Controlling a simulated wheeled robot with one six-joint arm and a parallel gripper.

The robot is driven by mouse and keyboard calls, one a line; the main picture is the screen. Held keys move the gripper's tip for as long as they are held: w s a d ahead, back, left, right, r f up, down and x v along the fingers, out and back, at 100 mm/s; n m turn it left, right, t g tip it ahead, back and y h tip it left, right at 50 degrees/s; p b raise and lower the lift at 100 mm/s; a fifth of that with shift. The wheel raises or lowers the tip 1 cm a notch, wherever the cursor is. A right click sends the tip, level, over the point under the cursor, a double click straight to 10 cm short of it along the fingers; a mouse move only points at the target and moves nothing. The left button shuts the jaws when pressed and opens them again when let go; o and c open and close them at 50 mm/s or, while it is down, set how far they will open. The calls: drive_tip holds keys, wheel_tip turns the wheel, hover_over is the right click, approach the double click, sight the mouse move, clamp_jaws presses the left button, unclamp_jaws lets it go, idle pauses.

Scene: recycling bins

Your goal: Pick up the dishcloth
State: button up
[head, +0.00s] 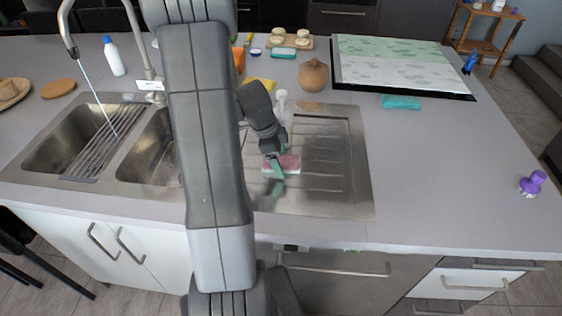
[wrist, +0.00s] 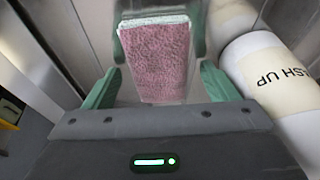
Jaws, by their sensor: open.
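The dishcloth looks to be the folded pink, textured piece with a pale edge (head: 290,164) on the steel drainboard, right of the sink basins. In the wrist view the pink dishcloth (wrist: 155,60) lies ahead of my gripper, roughly centred between the green fingers. My gripper (head: 276,167) is low over the drainboard at the dishcloth, pointing down. In the wrist view my gripper (wrist: 158,84) is open, one finger on each side of the cloth. I cannot tell whether the fingers touch it.
A white bottle with a "SH UP" label (wrist: 272,72) stands close on the right in the wrist view. A clay pot (head: 313,77), a yellow cloth (head: 262,84) and a teal cloth (head: 400,102) lie around. The counter at right is mostly clear, with a purple brush (head: 532,183).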

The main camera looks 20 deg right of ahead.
drive_tip(key=c, duration=1.1)
drive_tip(key=shift+r, duration=0.15)
